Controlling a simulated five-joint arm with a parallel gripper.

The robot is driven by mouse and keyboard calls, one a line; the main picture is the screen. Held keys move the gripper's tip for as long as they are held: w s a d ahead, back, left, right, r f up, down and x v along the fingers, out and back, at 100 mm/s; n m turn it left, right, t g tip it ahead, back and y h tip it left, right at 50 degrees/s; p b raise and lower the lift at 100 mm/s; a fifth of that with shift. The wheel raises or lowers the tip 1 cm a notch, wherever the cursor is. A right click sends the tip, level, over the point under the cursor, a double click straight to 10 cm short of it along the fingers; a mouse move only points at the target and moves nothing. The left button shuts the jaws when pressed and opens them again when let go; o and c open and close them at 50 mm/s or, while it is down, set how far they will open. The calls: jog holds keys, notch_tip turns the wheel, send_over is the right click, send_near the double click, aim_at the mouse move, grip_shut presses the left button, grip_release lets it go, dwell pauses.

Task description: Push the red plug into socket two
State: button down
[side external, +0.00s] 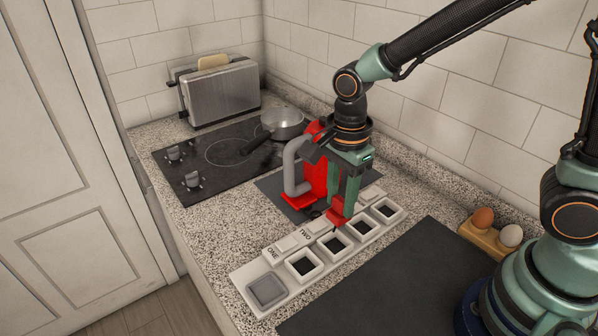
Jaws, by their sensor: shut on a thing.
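The white socket strip (245,277) lies on the speckled counter with a row of square sockets and label plates behind them. The label TWO (305,235) stands behind an open, dark socket (335,244), which appears to be socket two. My gripper (342,212) points down over the strip, shut on the red plug (337,218). Only a little of the plug shows at the fingertips. The plug is over the rear edge of socket two, seemingly just above it; whether they touch cannot be told.
A red appliance with a grey handle (293,165) stands close behind my gripper on a dark mat. A grey insert (266,290) fills the leftmost socket. A pan (282,122), cooktop (215,150) and toaster (220,92) are behind. Eggs (483,218) sit right; a dark mat (390,285) lies clear in front.

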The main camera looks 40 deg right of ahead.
aim_at(339, 211)
jog(key=shift+f, duration=2.85)
jog(key=shift+f, duration=1.45)
jog(key=shift+c, duration=2.1)
grip_release()
jog(key=shift+r, duration=0.1)
